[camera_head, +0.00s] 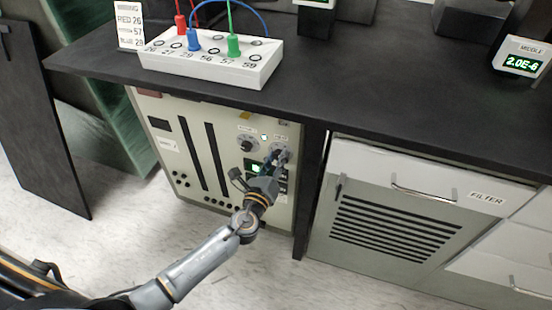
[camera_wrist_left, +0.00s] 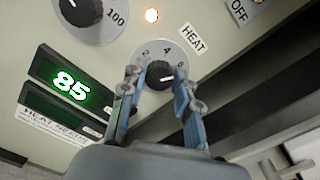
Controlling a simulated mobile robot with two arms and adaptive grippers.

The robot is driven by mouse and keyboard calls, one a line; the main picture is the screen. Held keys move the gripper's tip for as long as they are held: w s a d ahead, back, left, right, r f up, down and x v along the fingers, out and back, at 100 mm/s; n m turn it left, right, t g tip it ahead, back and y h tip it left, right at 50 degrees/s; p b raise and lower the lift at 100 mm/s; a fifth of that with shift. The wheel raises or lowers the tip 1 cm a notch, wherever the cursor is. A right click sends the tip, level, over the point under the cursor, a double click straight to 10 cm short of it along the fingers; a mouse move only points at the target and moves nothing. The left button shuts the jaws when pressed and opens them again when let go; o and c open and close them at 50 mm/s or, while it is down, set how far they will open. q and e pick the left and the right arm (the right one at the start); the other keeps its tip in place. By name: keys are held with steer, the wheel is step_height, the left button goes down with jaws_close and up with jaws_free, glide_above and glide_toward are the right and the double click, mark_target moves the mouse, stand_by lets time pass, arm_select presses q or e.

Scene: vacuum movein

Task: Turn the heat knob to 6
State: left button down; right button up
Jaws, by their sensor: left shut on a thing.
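The heat knob (camera_wrist_left: 160,75) is a dark round knob on a grey numbered dial, beside a HEAT label (camera_wrist_left: 193,41) in the left wrist view. Dial marks 2, 4 and 6 show; a white line shows on the knob, but I cannot tell its exact setting. My left gripper (camera_wrist_left: 155,80) has its two fingers on either side of the knob, shut on it. In the head view my left gripper (camera_head: 277,160) reaches the upper right of the cream control panel (camera_head: 222,142), covering part of the knob. My right gripper is not in view.
Another knob (camera_wrist_left: 82,10) marked 100 and a lit lamp (camera_wrist_left: 152,15) are near the heat knob. A green display (camera_wrist_left: 70,86) reads 85. The black countertop (camera_head: 330,95) overhangs the panel, and a white socket box (camera_head: 210,62) with colored plugs stands on it.

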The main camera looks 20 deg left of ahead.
arm_select(q)
steer(key=c, duration=1)
jaws_free()
steer(key=s, duration=1.2)
steer(key=shift+a, duration=0.2)
steer(key=shift+a, duration=0.1)
